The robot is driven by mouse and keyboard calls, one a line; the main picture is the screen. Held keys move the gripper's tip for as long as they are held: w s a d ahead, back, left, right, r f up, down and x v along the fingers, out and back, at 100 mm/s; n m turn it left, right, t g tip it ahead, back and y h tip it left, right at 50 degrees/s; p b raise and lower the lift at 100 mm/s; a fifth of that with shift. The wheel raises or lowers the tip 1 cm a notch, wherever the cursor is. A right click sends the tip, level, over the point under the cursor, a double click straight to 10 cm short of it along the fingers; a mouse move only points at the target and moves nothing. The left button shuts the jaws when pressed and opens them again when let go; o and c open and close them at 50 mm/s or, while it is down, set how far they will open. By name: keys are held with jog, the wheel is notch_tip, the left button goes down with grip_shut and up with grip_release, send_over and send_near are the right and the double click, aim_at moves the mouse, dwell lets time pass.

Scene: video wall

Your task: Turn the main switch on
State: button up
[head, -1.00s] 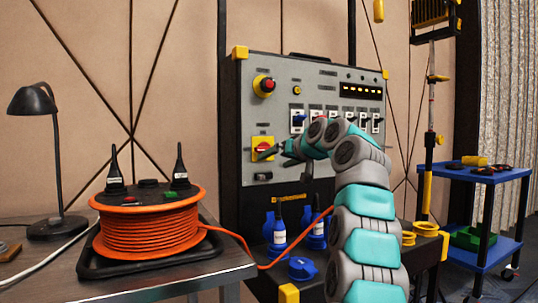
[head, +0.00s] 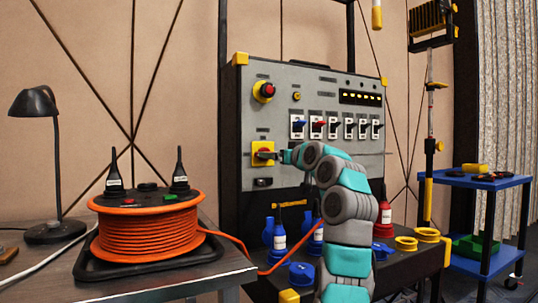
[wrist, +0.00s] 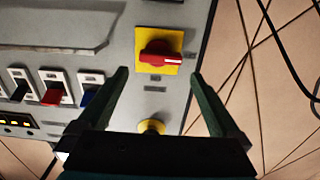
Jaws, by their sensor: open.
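The main switch (head: 257,148) is a red rotary knob on a yellow plate, at the lower left of the grey panel. In the wrist view the knob (wrist: 158,54) lies about level, with a white mark at its right end. My gripper (head: 274,155) is at the switch in the head view and hides part of it. In the wrist view my gripper (wrist: 160,76) is open and empty, one finger on each side of the knob's line. The knob shows just beyond the fingertips; I cannot tell whether they touch it.
A red emergency button (head: 264,90) sits above the switch. A row of breakers (head: 336,128) with blue and red levers is to its right. Blue and red plugs stand on the ledge below. An orange cable reel (head: 148,225) is on the left table, its cable running to the ledge.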

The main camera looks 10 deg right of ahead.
jog(key=shift+p+x, duration=0.85)
jog(key=shift+x, duration=2.05)
jog(key=shift+c, duration=0.4)
jog(key=c, duration=1)
